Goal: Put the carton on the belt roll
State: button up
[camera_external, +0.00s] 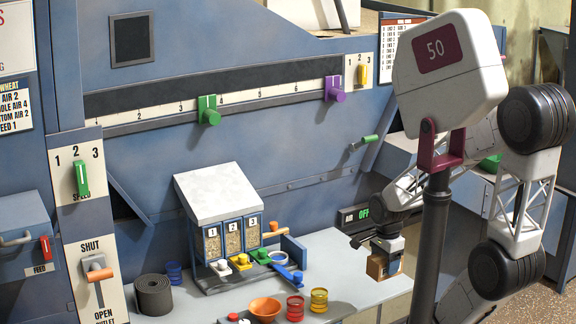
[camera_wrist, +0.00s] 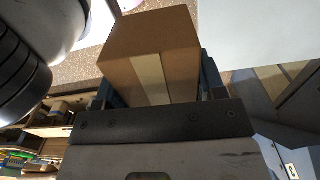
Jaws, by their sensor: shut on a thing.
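The carton (camera_external: 377,267) is a small brown box with a pale tape strip, held in my gripper (camera_external: 384,254) at the right edge of the grey worktop. In the wrist view the carton (camera_wrist: 150,58) sits between the two fingers of my gripper (camera_wrist: 152,88), which is shut on it. The belt roll (camera_external: 153,295) is a dark grey coil standing on end at the left of the worktop. It is well apart from the carton, with the sample box and tins between them.
A hopper box (camera_external: 218,195) with three numbered windows stands mid-worktop. An orange bowl (camera_external: 264,308), red tin (camera_external: 295,308), yellow tin (camera_external: 319,300) and blue scoop (camera_external: 289,275) lie in front. A blue tin (camera_external: 173,273) stands behind the belt roll.

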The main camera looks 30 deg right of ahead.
notch_tip(320, 180, up, 4)
jog(key=shift+f, duration=0.15)
jog(key=shift+w+a, duration=0.35)
jog(key=shift+w, duration=0.3)
jog(key=w+a+r, duration=0.3)
jog(key=w+a, duration=1.7)
jog(key=w+a+f, duration=0.2)
jog(key=w+a, duration=0.1)
jog(key=a, duration=1)
jog(key=w+a+f, duration=0.1)
jog(key=w+a, duration=0.2)
jog(key=a, duration=1)
notch_tip(320, 180, down, 5)
jog(key=shift+s+a+f, duration=0.1)
jog(key=shift+f, duration=0.05)
